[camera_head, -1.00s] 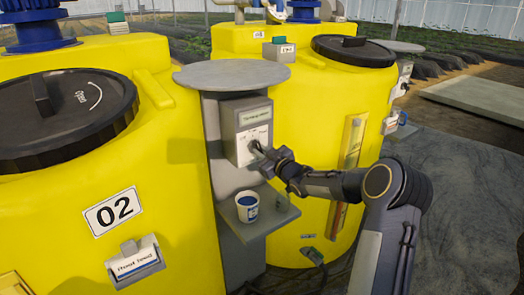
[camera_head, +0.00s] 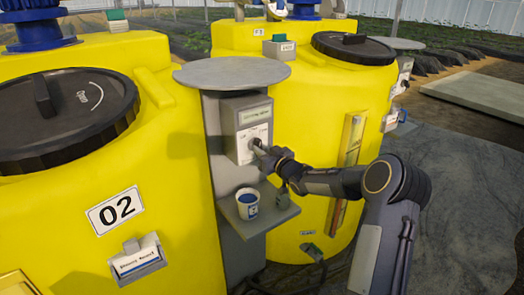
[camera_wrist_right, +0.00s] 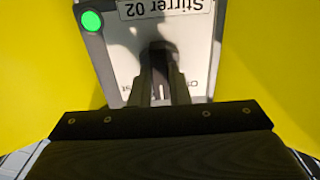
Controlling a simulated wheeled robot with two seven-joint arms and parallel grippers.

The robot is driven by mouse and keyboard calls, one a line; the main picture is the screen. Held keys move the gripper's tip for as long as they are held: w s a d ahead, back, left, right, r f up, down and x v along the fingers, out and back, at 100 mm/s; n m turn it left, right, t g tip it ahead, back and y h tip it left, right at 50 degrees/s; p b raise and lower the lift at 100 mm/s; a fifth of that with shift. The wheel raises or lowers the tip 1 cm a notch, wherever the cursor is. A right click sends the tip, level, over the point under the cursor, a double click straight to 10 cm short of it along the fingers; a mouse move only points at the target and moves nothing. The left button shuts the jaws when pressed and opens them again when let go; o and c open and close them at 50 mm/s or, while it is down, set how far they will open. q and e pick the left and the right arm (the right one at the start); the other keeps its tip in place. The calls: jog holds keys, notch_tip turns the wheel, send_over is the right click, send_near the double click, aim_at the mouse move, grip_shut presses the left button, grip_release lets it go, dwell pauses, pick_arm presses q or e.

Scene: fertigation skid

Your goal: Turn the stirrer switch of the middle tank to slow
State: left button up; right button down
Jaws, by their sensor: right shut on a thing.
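The grey stirrer switch box (camera_head: 247,108) is on a grey post between tank 02 (camera_head: 112,213) and the yellow tank to its right. In the right wrist view its label (camera_wrist_right: 165,8) reads "Stirrer 02", upside down. My right gripper (camera_head: 257,147) reaches the box's white face from the right. In the right wrist view the right gripper's fingers (camera_wrist_right: 158,90) are shut on the dark switch knob (camera_wrist_right: 160,52). The fingers hide much of the knob and its markings, so its setting cannot be read. My left gripper is not in view.
A green lamp (camera_wrist_right: 91,21) is lit on the box. A round grey plate (camera_head: 232,72) tops the post. A small shelf (camera_head: 262,222) below the box holds a white cup with blue contents (camera_head: 247,204). Open floor (camera_head: 470,210) lies at the right.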

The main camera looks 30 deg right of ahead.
jog(key=c, duration=1.4)
grip_release()
jog(key=shift+o, duration=0.2)
jog(key=shift+s, duration=0.15)
jog(key=s+b, duration=0.1)
jog(key=s, duration=0.6)
jog(key=shift+s+d, duration=0.3)
jog(key=s+a+r+m+g+h+p, duration=0.1)
jog(key=s+a+r+g, duration=0.25)
jog(key=s, duration=0.25)
jog(key=s+a+r+m+g+h+p, duration=0.1)
jog(key=s+a+r+g+h, duration=0.1)
jog(key=s+a, duration=0.4)
jog(key=s+a+f+g+y, duration=0.1)
jog(key=s+a, duration=0.3)
jog(key=s, duration=0.4)
jog(key=s+a+f+g+y+p, duration=0.1)
jog(key=s+a+f+g+y, duration=0.1)
jog(key=s, duration=0.6)
jog(key=s+a+f+g+y+p, duration=0.1)
jog(key=s+a+g+y, duration=0.1)
jog(key=s+a, duration=0.5)
jog(key=shift+s+f+m+g+y, duration=0.3)
jog(key=shift+s+f+g, duration=0.05)
jog(key=shift+s+g, duration=0.5)
